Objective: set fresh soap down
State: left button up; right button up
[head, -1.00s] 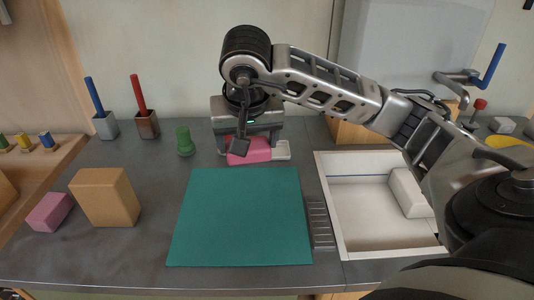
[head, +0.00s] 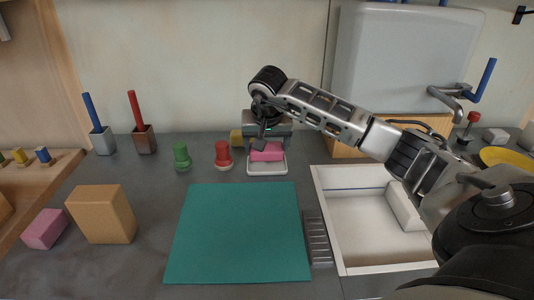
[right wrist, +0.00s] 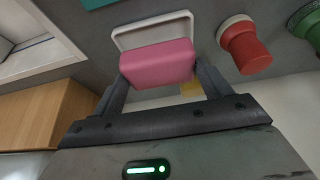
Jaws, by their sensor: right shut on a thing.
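My right gripper (head: 266,143) is shut on a pink bar of soap (head: 267,153), pointing down near the back of the counter. The soap is over a white soap dish (head: 267,171), whose front rim shows below it. In the right wrist view the soap (right wrist: 157,64) sits between both fingers, and the dish rim (right wrist: 118,42) shows beyond it. I cannot tell whether the soap touches the dish. A second pink block (head: 44,229) lies at the far left beside a tan box (head: 100,214). My left gripper is not in view.
A red peg-like piece (head: 222,154) stands close left of the dish, with a green one (head: 181,157) further left. A yellow block (head: 237,138) is behind. The teal mat (head: 240,235) in front is clear. A white-rimmed basin (head: 318,205) lies to the right.

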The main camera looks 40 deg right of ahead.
aim_at(269, 149)
jog(key=shift+d+f, duration=0.15)
jog(key=shift+f, duration=1.6)
jog(key=o, duration=1.1)
jog(key=shift+w+f, duration=0.1)
jog(key=shift+f, duration=0.05)
jog(key=shift+d, duration=0.15)
jog(key=shift+s+r+p, duration=0.2)
jog(key=shift+r+p, duration=0.1)
jog(key=v, duration=1.1)
jog(key=shift+a+r, duration=0.35)
